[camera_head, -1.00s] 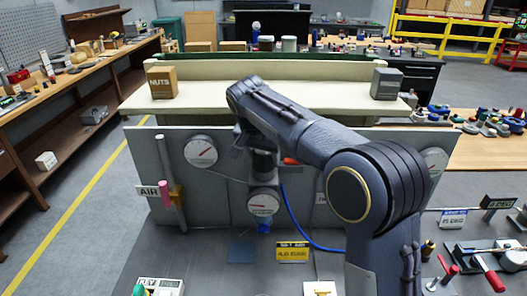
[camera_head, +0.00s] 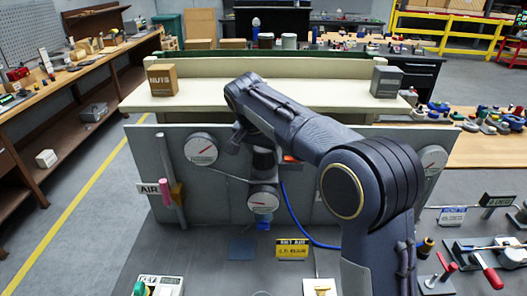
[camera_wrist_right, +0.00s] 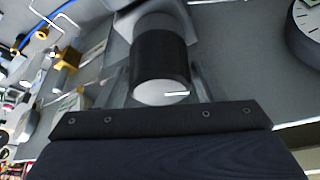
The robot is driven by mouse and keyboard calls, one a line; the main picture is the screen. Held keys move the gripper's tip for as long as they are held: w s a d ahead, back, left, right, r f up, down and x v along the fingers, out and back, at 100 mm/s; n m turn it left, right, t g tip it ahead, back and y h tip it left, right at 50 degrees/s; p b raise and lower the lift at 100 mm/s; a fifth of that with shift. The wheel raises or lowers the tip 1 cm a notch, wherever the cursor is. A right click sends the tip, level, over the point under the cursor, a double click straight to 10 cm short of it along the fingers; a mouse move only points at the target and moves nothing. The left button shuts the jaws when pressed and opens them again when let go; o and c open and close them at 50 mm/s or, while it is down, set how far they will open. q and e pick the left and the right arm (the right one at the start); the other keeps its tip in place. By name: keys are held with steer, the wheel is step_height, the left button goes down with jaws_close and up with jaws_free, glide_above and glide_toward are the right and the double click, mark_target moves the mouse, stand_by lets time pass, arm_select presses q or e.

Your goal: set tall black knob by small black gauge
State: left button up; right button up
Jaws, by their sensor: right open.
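The tall black knob (camera_wrist_right: 160,58) shows in the right wrist view as a black cylinder with a pale end face and a white mark. It sits on a pale base, straight ahead of my right gripper. My right gripper (camera_head: 263,158) is open, close to the grey panel in the head view and partly hidden by my arm. Its fingers appear either side of the knob; contact is unclear. A round dial (camera_head: 263,199) shows just below the gripper, and a dark-rimmed dial (camera_wrist_right: 307,28) in the wrist view. I cannot tell which dial is the small black gauge. My left gripper is not in view.
Another dial (camera_head: 201,149) is on the panel (camera_head: 225,205) at left, and one more (camera_head: 432,160) at right. A pink-handled pipe (camera_head: 166,190) stands at the far left. A blue hose (camera_head: 300,222) runs down from the middle. Loose tools lie at right.

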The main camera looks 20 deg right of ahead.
mark_target(258, 154)
steer(key=v, duration=0.8)
steer(key=shift+b, duration=0.35)
steer(key=shift+f, duration=0.1)
steer(key=s+d+f+n+y+b, duration=0.1)
steer(key=s+d+f+n+y, duration=0.3)
steer(key=s+d, duration=0.7)
steer(key=s+a+f+n+t+y+b, duration=0.1)
steer(key=s+a+f, duration=0.1)
steer(key=s+f, duration=0.5)
steer(key=s+a+f+n+t+y+b, duration=0.1)
steer(key=s+a+f+n, duration=0.1)
steer(key=s+f, duration=0.6)
steer(key=s+a, duration=0.1)
steer(key=s, duration=0.6)
steer(key=shift+s+a+y, duration=0.2)
steer(key=shift+s+y, duration=0.1)
steer(key=shift+y, duration=0.1)
